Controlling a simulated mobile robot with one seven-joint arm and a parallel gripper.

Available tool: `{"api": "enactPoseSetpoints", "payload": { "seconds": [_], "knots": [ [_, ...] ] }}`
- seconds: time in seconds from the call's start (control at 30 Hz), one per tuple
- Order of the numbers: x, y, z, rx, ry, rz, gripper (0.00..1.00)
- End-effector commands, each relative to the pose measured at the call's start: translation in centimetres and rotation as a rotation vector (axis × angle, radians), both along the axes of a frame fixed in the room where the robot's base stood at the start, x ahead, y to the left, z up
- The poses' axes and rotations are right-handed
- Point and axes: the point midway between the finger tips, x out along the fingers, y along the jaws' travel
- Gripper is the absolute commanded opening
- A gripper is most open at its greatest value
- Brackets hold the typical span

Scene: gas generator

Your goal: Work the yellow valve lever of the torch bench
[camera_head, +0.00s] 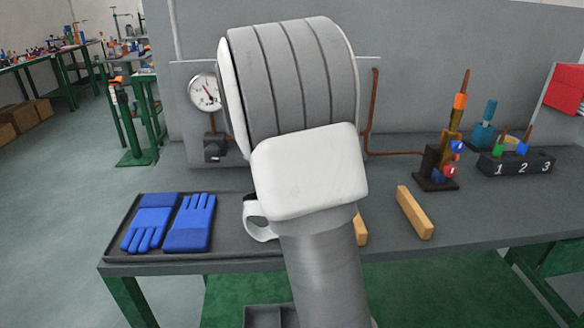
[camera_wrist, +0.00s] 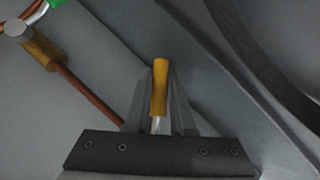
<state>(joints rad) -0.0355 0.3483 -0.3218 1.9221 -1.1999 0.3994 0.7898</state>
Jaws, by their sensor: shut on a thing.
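The yellow valve lever (camera_wrist: 160,84) stands up between the fingers of my gripper (camera_wrist: 161,104) in the wrist view. The fingers lie close on both sides of it and are shut on it; its upper end shows above them. The lower part of the lever and what it is mounted on are hidden by the gripper. In the head view my own arm covers the middle of the torch bench (camera_head: 480,225), so neither the lever nor my gripper can be seen there.
A pressure gauge (camera_head: 204,92) is left of my arm. A copper pipe (camera_head: 373,110) runs behind, right. The torch stand (camera_head: 436,168) and a numbered block (camera_head: 515,163) stand right. Blue gloves (camera_head: 190,222) lie left, a wooden block (camera_head: 414,212) right. A brass fitting (camera_wrist: 44,50) shows upper left.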

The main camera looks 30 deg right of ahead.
Motion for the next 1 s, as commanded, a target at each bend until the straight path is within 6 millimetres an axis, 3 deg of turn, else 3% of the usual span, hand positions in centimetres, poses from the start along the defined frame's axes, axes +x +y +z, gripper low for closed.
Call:
{"api": "enactPoseSetpoints", "payload": {
  "seconds": [0.3, 0.33, 0.5, 1.0],
  "knots": [
    [-0.01, 0.05, -0.06, 0.001, 0.002, 0.001, 0.00],
    [-0.01, 0.05, -0.06, 0.001, 0.002, 0.001, 0.26],
    [-0.01, 0.05, -0.06, 0.001, 0.002, 0.001, 0.52],
    [-0.26, -0.30, 0.44, -0.076, 0.042, 0.003, 0.52]
  ]
}}
